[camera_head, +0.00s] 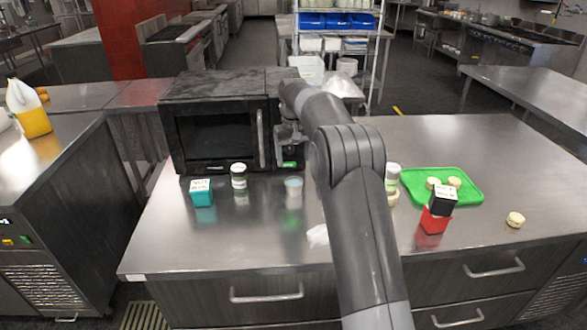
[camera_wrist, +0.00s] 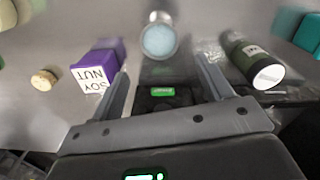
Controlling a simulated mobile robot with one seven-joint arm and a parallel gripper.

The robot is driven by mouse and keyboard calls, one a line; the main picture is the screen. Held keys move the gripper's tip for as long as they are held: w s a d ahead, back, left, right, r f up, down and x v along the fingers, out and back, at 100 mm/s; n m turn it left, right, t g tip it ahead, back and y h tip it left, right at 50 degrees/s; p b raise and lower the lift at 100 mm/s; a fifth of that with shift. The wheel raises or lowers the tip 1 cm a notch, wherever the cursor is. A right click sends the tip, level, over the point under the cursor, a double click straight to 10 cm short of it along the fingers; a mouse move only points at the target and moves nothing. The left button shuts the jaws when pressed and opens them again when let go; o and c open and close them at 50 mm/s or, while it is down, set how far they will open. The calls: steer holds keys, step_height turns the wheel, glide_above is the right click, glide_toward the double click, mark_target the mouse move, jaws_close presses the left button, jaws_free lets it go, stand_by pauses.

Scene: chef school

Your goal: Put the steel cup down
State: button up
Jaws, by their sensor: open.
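The steel cup (camera_head: 293,188) stands upright on the steel counter, in front of the microwave, with a pale blue top. In the wrist view the cup (camera_wrist: 160,38) is beyond the fingertips, roughly in line with the gap between them, and not held. My gripper (camera_head: 289,148) is above the counter in front of the microwave's right side. In the wrist view the two fingers of my gripper (camera_wrist: 162,68) are spread apart with nothing between them.
A jar (camera_head: 239,177) and a teal box (camera_head: 201,193) stand left of the cup. A purple box (camera_wrist: 97,70) shows in the wrist view. A green tray (camera_head: 470,190) and a red box (camera_head: 433,221) are at the right. The front counter is mostly clear.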

steer(key=s+d+r+m+t, duration=0.1)
steer(key=s+d+r, duration=0.1)
steer(key=s+r, duration=0.75)
steer(key=s+d+r+t, duration=0.25)
steer(key=s+r, duration=0.35)
steer(key=s, duration=0.6)
steer(key=s+d+f+m+t, duration=0.1)
steer(key=s+f, duration=0.2)
steer(key=s, duration=1)
steer(key=s+d+f+m+t, duration=0.1)
steer(key=s+d+f, duration=0.1)
steer(key=s, duration=1.1)
steer(key=shift+f, duration=0.75)
